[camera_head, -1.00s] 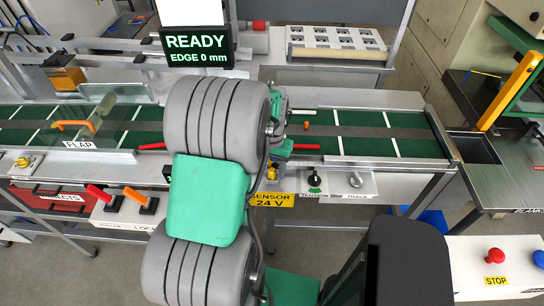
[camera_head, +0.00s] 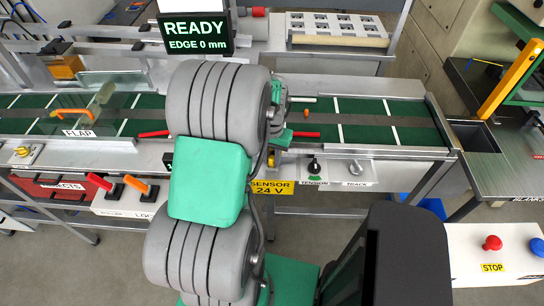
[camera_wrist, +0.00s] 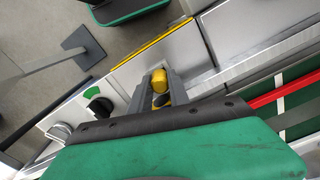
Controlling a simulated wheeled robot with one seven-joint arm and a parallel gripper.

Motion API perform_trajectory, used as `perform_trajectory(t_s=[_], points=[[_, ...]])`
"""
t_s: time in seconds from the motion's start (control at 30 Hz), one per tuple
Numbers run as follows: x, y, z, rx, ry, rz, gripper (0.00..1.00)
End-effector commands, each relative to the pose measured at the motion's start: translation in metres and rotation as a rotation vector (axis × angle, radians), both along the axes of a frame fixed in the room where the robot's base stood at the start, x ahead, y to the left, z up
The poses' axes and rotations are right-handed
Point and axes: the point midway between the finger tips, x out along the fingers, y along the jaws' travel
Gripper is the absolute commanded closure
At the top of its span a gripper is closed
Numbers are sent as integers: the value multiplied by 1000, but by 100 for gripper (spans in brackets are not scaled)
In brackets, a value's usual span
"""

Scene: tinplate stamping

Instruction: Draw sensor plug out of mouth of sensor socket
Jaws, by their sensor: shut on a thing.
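The yellow sensor plug (camera_wrist: 160,79) shows in the wrist view between the two grey fingers of my gripper (camera_wrist: 160,87), which is shut on it. A second yellow and dark part lies just behind it between the fingers; I cannot tell whether this is the sensor socket, or whether the plug is still in the mouth. The yellow SENSOR 24 V label (camera_head: 271,188) is on the front of the machine, right of my arm.
The TENSION knob (camera_head: 314,166) and TRACK knob (camera_head: 356,167) stand right of the label. The green belt (camera_head: 385,122) runs behind, with a red bar (camera_wrist: 284,92) close to my gripper in the wrist view. A STOP button box (camera_head: 492,262) is at lower right.

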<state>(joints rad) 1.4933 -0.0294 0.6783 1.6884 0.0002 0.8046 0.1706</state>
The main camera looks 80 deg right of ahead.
Motion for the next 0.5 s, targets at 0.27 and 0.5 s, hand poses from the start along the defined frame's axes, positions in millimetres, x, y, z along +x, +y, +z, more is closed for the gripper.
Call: perform_trajectory(t_s=[0.27,0.5], points=[[0,0,2,-1,-1,1,100],[0,0,10,-1,-1,1,100]])
